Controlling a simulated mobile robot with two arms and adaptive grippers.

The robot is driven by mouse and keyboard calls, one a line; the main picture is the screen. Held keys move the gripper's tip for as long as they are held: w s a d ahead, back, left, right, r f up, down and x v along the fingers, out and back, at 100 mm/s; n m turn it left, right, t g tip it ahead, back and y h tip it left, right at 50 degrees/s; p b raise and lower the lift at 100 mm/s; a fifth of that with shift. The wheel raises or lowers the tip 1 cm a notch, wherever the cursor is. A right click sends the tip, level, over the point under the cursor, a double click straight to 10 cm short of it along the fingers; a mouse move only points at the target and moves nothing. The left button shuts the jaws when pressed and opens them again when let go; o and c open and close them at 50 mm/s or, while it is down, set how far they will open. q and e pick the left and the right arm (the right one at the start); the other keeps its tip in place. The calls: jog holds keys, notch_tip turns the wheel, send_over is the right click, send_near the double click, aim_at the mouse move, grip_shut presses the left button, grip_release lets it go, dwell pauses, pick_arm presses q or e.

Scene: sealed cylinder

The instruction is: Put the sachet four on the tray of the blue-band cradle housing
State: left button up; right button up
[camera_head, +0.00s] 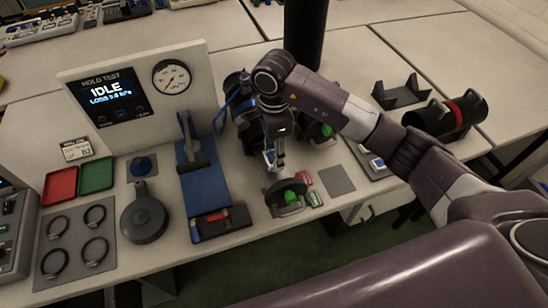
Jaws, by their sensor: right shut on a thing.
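My right gripper (275,158) reaches in from the right and points down over the middle of the bench. It is shut on a small white-and-blue piece (269,157), which looks like a sachet; its number cannot be read. Just behind and left of the gripper is a dark housing with a blue band (241,103), largely hidden by my wrist. Its tray cannot be made out. Another small white-and-blue piece (377,163) lies on a plate to the right. My left gripper is not in view.
A red-banded dark cylinder (462,113) lies at right. The hold-test panel (108,98) stands at back left.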

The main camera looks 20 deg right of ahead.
notch_tip(320, 180, down, 3)
jog(key=shift+r, duration=0.15)
jog(key=shift+f, duration=0.3)
jog(key=o, duration=0.5)
jog(key=shift+f, duration=0.1)
jog(key=o, duration=0.4)
jog(key=shift+o, duration=0.2)
